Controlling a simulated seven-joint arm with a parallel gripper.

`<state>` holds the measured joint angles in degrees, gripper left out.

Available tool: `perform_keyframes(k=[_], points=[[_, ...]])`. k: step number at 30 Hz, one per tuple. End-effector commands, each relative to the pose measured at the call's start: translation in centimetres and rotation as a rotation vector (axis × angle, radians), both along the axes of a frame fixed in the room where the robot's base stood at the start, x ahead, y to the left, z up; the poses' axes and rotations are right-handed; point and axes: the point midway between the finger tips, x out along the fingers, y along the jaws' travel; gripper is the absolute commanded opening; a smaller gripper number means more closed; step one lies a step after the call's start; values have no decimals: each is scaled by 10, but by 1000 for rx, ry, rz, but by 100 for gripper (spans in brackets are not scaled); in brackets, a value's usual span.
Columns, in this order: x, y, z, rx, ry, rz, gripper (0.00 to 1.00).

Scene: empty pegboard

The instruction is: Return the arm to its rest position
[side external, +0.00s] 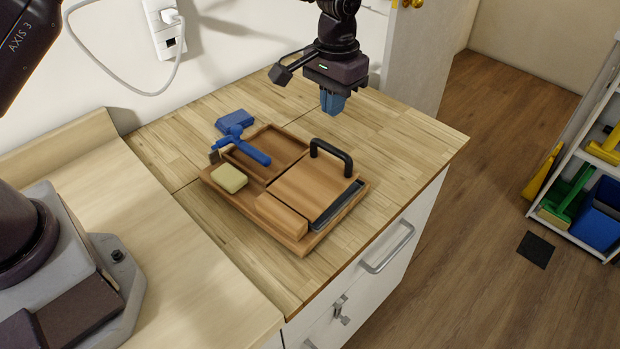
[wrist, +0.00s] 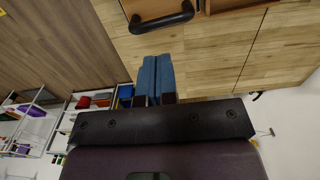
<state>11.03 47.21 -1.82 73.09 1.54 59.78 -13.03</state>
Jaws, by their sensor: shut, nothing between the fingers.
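My gripper (side external: 333,102) has blue fingers and hangs above the back right part of the wooden worktop (side external: 400,135). The fingers are together with nothing between them. In the wrist view the shut fingers (wrist: 156,80) point toward the worktop, close to a black curved handle in the picture. My gripper is apart from the wooden tray and the things on it.
A blue block (side external: 236,121) lies behind. A white wall with an outlet (side external: 165,30) stands behind. The worktop's right side is clear.

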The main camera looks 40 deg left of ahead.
Motion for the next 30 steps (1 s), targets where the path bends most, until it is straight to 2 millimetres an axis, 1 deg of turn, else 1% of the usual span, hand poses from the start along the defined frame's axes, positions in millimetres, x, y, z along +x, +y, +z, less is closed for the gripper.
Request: perform_keyframes(k=[5, 6, 8, 9, 11, 14, 17, 20, 21, 23, 24, 26, 27, 30], points=[[1, 0, 0, -1, -3, -11, 0], [-1, 0, -3, -1, 0, -25, 0], [-11, 2, -12, 4, 27, -38, 0], [-18, 4, -15, 7, 43, -49, 0], [-31, 7, -10, 8, 52, -63, 0], [-54, 18, 13, 8, 45, -81, 0], [-80, 30, 40, 5, 22, -91, 0], [-109, 43, 68, 2, -14, -96, 0], [-121, 48, 80, 1, -31, -95, 0], [-141, 56, 95, -1, -59, -96, 0], [-154, 61, 104, -2, -80, -94, 0], [-175, 68, 116, -3, -111, -90, 0], [-188, 73, 123, -4, -133, -87, 0], [-221, 83, 136, -5, -192, -76, 0]])
